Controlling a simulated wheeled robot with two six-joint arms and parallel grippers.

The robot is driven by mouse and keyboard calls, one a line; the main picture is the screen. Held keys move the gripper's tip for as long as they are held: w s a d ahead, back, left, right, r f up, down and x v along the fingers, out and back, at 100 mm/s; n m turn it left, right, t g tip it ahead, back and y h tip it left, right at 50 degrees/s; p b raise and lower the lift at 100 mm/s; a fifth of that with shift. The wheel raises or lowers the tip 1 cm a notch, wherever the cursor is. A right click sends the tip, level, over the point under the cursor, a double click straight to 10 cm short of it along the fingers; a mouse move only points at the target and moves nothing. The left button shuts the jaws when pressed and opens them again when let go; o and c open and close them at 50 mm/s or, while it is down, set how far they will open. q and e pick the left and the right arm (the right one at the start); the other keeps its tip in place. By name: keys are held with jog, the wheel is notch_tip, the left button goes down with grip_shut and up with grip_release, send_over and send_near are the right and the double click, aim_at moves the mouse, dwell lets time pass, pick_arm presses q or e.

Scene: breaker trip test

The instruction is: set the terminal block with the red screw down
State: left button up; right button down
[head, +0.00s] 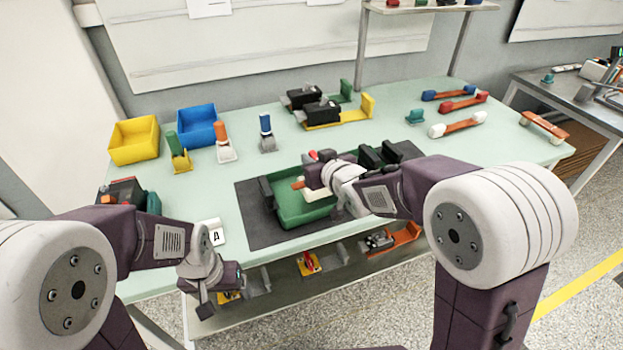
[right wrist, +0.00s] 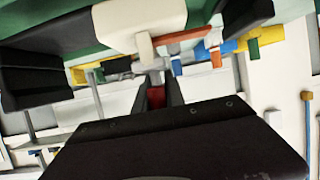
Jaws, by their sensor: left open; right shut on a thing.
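My right gripper (head: 318,176) is shut over the green tray (head: 302,212) on the dark mat. In the right wrist view a red piece (right wrist: 156,97) shows between its fingers; I take it for the terminal block with the red screw. Most of the block is hidden by the fingers. A red bit (head: 312,155) also shows just beyond the gripper in the head view. A white block (head: 313,196) and an orange piece (head: 298,184) are at the tray, close to the gripper. My left gripper (head: 207,300) is open and empty at the table's front edge.
The dark mat (head: 250,236) lies around the tray. A yellow bin (head: 134,140) and a blue bin (head: 198,125) stand at the back left. Black devices (head: 318,112) stand behind. A card marked A (head: 216,236) lies front left. A lower shelf (head: 275,305) holds several parts.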

jog(key=shift+s+a+f, duration=0.1)
jog(key=shift+a, duration=0.1)
notch_tip(320, 180, down, 4)
jog(key=shift+b, duration=0.5)
jog(key=c, duration=1.4)
grip_release()
jog(key=shift+f, duration=0.15)
